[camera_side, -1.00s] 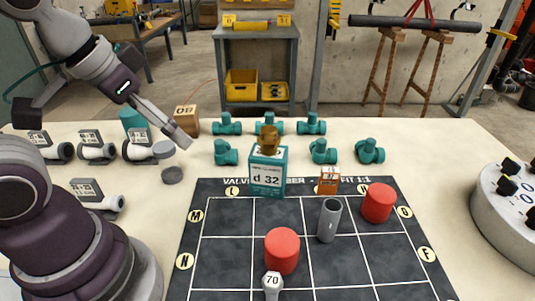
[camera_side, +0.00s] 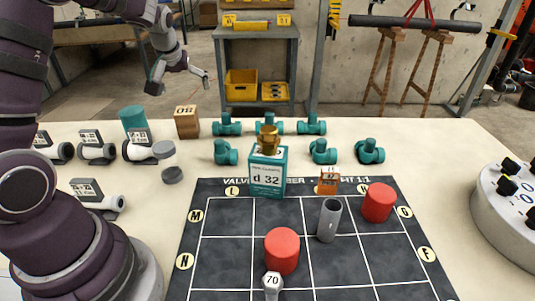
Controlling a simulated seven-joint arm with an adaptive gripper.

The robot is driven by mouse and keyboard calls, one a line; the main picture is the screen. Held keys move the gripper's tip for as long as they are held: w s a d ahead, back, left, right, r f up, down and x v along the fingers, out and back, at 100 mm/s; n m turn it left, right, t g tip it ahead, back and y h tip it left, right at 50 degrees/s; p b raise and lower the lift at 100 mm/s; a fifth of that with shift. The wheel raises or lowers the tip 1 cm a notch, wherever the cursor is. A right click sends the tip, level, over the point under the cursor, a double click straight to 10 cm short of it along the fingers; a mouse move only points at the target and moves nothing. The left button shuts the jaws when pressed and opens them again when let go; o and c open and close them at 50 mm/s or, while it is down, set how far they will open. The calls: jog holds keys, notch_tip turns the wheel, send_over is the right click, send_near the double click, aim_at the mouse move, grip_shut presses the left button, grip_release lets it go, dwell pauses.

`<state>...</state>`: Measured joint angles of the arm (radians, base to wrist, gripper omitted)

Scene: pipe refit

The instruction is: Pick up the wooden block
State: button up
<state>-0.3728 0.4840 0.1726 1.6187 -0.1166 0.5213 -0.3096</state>
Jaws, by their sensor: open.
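The wooden block (camera_side: 187,122) is a light brown cube with dark characters on its top face. It stands upright at the back left of the pale table, to the right of a teal cylinder (camera_side: 133,120). My gripper (camera_side: 181,82) is open and empty, raised in the air and showing above the block in the picture. Its two fingers are spread apart and do not touch the block. The exact distance between them cannot be told from this view.
Several teal valve fittings (camera_side: 227,125) stand right of the block. A dark grid mat (camera_side: 222,252) holds red cylinders (camera_side: 282,250), a grey tube (camera_side: 329,219) and a teal box (camera_side: 268,173).

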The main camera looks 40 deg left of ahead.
aim_at(185, 110)
jog(key=shift+n+g+y, duration=0.3)
jog(key=shift+n, duration=0.1)
jog(key=x, duration=0.4)
jog(key=a+x, duration=0.1)
jog(key=x, duration=0.4)
jog(key=s+a+x, duration=0.1)
jog(key=x, duration=0.4)
jog(key=shift+r, duration=0.45)
jog(key=c, duration=1.4)
